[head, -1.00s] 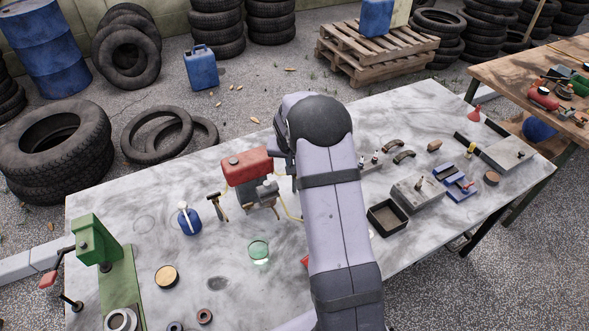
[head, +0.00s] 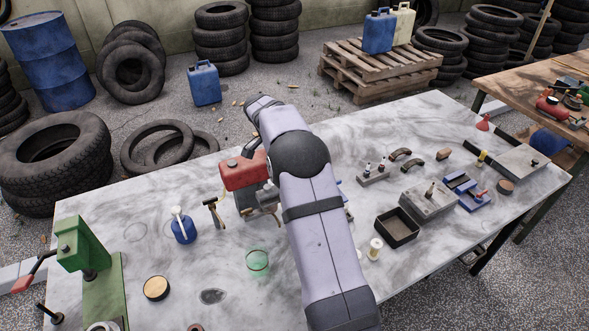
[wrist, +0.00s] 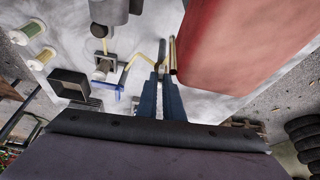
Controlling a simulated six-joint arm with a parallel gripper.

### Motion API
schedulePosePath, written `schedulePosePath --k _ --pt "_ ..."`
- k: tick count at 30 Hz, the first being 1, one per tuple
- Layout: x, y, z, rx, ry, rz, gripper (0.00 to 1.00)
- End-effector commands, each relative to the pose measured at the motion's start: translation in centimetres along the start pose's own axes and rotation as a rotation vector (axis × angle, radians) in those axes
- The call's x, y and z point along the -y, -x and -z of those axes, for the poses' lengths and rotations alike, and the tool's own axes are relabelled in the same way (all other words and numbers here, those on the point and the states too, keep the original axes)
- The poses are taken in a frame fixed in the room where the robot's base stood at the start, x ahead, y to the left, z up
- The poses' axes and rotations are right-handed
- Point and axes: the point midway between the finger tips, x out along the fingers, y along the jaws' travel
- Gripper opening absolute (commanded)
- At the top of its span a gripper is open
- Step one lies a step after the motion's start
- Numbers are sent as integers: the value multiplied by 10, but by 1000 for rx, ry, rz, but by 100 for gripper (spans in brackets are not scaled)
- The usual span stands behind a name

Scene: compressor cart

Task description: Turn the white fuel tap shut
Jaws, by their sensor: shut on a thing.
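The red fuel tank (head: 243,171) of the compressor stands mid-table, partly behind my arm. It fills the upper right of the wrist view (wrist: 245,45). My gripper (wrist: 164,78) points in beside the tank, its blue fingers close together. It is shut on a thin piece at the fingertips, seemingly the fuel tap, mostly hidden between the fingers. I cannot make out its white colour or how far it is turned. A brass-coloured part (wrist: 173,56) and a pale yellow fuel line (wrist: 133,66) show just past the fingertips. In the head view my arm hides the fingers.
A green press (head: 80,244) stands at the left end.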

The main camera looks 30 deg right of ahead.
Motion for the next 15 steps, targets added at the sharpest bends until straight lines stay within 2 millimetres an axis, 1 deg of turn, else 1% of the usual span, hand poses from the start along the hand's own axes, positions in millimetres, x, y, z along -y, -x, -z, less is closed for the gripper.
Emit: schedulePosePath --k 6,15 --pt "2 1 0 1 -77 -30 0" --pt "2 0 0 1 -107 -42 0"
